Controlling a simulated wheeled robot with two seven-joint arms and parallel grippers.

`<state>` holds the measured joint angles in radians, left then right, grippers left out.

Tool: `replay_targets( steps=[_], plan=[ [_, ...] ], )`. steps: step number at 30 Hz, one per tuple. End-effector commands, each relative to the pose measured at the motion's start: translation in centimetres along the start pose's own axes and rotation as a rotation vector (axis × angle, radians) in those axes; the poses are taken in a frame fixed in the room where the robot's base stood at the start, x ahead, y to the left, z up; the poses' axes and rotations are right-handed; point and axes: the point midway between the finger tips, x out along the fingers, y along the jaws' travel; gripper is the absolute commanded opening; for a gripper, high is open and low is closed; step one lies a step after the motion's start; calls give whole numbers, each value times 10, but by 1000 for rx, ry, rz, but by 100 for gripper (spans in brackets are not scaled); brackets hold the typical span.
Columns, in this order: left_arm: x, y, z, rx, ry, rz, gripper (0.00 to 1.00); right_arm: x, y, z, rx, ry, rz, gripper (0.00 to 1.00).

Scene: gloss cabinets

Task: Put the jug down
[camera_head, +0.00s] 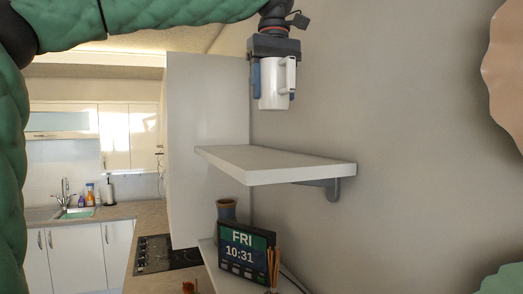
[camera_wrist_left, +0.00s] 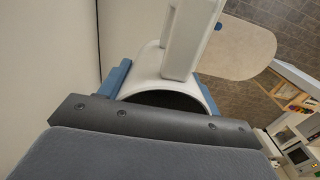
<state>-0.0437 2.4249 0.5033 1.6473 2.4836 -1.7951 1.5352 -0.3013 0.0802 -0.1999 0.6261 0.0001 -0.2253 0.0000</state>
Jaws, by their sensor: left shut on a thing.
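The white jug (camera_head: 272,84) hangs upright in my left gripper (camera_head: 273,80), with its handle on the right in the head view. The blue fingers are shut on its sides. The jug is in the air above the white wall shelf (camera_head: 270,163), with a clear gap below it. In the left wrist view the jug (camera_wrist_left: 180,60) shows its rim, dark inside and handle between the blue fingers. My right gripper is not in view.
The upper shelf is bare. Below it, a lower shelf holds a display reading FRI 10:31 (camera_head: 243,250), a vase (camera_head: 227,209) and some sticks (camera_head: 273,266). A tall white panel (camera_head: 205,110) stands left of the shelf. A hob (camera_head: 160,254) and sink counter lie farther left.

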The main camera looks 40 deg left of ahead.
Motion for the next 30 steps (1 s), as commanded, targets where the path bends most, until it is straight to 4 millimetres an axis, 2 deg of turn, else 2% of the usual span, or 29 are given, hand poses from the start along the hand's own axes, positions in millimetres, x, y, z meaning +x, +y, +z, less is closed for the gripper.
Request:
replay_targets(
  steps=[2, 5, 21, 25, 30],
  plan=[
    [-3, 3, 5, 4, 0, 1, 29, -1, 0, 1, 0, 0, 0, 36],
    [0, 3, 0, 6, -2, 2, 29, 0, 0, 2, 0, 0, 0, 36],
    [56, -19, -89, 5, -3, 2, 29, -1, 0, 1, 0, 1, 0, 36],
    [63, -22, -102, 6, -1, 2, 29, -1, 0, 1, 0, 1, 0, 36],
    [68, -23, -106, 7, -1, 1, 29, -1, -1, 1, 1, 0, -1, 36]
  ],
)
